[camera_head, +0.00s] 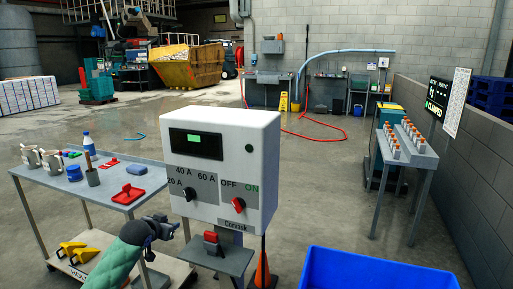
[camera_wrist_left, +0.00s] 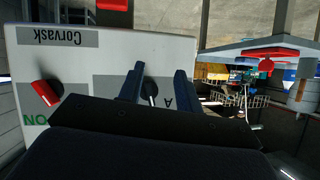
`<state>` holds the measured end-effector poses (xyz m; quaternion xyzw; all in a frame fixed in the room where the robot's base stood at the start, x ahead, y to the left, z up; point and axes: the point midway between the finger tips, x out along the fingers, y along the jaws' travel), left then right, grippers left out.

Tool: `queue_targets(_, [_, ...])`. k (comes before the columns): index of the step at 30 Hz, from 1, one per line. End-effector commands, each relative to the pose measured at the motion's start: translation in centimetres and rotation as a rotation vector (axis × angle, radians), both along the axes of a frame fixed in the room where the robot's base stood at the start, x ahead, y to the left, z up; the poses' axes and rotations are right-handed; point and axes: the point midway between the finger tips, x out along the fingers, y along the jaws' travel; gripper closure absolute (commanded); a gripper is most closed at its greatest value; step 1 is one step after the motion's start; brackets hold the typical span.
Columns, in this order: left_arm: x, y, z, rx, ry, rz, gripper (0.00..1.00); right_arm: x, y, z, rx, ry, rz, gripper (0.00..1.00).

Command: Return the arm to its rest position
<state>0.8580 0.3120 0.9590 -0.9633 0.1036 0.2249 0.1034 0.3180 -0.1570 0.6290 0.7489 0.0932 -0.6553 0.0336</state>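My left gripper (camera_head: 168,226), on an arm with a green sleeve, is just below and left of the grey-white control box (camera_head: 225,130). In the left wrist view the box face (camera_wrist_left: 105,55) appears upside down. The two dark fingers (camera_wrist_left: 157,85) are spread apart, with nothing held between them. The box's black selector knob (camera_head: 190,194) shows between the fingers in the left wrist view (camera_wrist_left: 150,90); the gripper looks apart from it. The red switch knob (camera_head: 238,205) points toward ON or OFF; I cannot tell which. My right gripper is out of view.
A grey cart (camera_head: 70,188) at left carries cups, a bottle, a blue jar and red items. A small ledge with a red object (camera_head: 210,240) juts below the box. A blue bin (camera_head: 385,272) stands at front right. Open floor lies behind.

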Motion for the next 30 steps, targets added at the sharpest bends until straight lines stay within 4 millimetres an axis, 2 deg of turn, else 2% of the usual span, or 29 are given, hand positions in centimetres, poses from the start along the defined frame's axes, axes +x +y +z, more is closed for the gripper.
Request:
queue_targets(2, [-1.3,-0.7,-0.2,0.048,0.035,0.009,0.65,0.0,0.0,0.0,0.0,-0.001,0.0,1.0])
queue_targets(5, [-3.5,-1.5,-1.6,0.105,0.095,0.024,0.65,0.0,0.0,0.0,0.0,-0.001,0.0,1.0])
queue_targets(11, [-9.5,-3.6,-6.1,0.179,0.236,0.053,0.65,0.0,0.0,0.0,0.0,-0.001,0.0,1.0])
queue_targets(21, [-21.9,-7.4,-14.9,0.189,0.467,0.09,0.65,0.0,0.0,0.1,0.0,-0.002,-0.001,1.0])
queue_targets(30, [-32.3,-10.7,-21.4,0.12,0.615,0.1,0.65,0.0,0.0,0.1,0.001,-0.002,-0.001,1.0])
